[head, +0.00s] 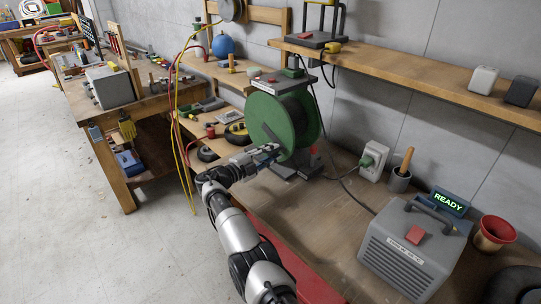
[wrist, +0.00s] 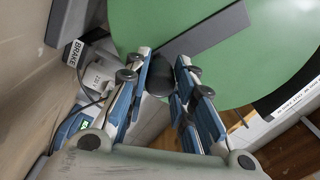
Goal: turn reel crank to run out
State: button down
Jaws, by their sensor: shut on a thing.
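The green hose reel (head: 268,115) stands upright at the back of the workbench, and its green disc (wrist: 275,60) fills the top of the wrist view. A flat dark crank arm (wrist: 205,30) runs diagonally across the disc. A dark round crank knob (wrist: 158,82) is at its lower end. My gripper (head: 270,151) is in front of the reel's lower face. In the wrist view my gripper (wrist: 162,72) has its blue-padded fingers on both sides of the knob, shut on it. The far side of the knob is hidden.
A part labelled BRAKE (wrist: 75,53) is beside the disc. A grey box (head: 410,249), a READY sign (head: 449,203) and a red pot (head: 493,233) stand at the bench's right. A cable runs from the reel side across the bench. The bench middle is mostly clear.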

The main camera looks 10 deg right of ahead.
jog(key=c, duration=1.3)
grip_release()
